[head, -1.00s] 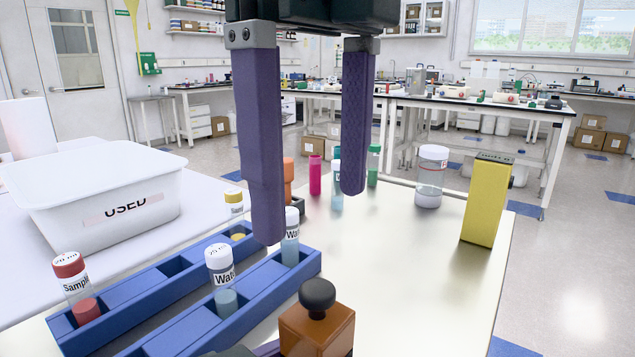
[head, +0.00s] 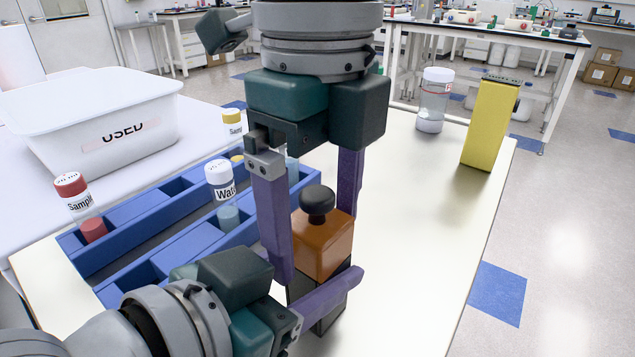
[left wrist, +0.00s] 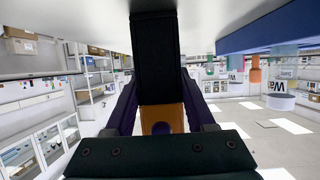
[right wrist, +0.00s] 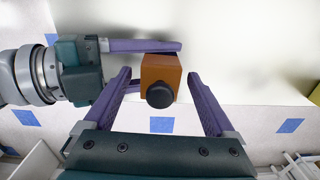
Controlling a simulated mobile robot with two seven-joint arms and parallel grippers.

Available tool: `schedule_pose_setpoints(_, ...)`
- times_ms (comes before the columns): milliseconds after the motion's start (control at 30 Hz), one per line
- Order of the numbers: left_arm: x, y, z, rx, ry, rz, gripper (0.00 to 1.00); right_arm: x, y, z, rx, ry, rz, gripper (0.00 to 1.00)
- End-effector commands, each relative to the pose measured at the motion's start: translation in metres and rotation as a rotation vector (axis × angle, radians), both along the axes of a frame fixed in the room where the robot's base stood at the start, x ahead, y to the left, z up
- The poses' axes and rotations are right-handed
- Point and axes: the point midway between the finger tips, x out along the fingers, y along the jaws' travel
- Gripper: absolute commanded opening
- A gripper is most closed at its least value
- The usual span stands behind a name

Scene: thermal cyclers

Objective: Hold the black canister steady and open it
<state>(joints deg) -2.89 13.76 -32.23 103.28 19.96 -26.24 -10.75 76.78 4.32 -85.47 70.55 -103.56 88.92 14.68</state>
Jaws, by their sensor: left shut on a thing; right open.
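The canister has a black square body (head: 330,312), an orange-brown lid (head: 322,246) and a round black knob (head: 317,200) on top. It stands upright near the table's front. My left gripper (head: 318,292) is shut on the black body from the left; its far finger is partly hidden. In the left wrist view the black body (left wrist: 155,55) lies between its fingers. My right gripper (head: 316,248) points down from above, open, its fingers on either side of the lid. In the right wrist view the lid (right wrist: 161,70) and knob (right wrist: 160,95) sit between them, with gaps.
Blue racks (head: 150,228) with capped sample vials (head: 72,190) stand close on the left. A white bin marked USED (head: 90,125) is behind them. A clear jar (head: 434,100) and a yellow box (head: 490,125) stand at the back right. The table right of the canister is clear.

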Motion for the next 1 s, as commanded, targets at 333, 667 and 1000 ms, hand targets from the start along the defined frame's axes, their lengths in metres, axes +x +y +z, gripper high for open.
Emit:
schedule_pose_setpoints(333, -0.0001, 0.0003, -0.0006, 0.001, 0.002, 0.000, 0.00, 0.0001, 0.0002, 0.0005, 0.001, -0.001, 0.001, 0.61)
schedule_pose_setpoints(667, -0.0001, 0.0003, -0.0006, 0.001, 0.002, 0.000, 0.00, 0.0001, 0.0002, 0.0006, 0.001, -0.001, 0.000, 0.24)
schedule_pose_setpoints(1000, -0.0001, 0.0003, -0.0006, 0.001, 0.002, 0.000, 0.00, 0.0001, 0.0002, 0.0007, 0.001, -0.001, 0.000, 0.00)
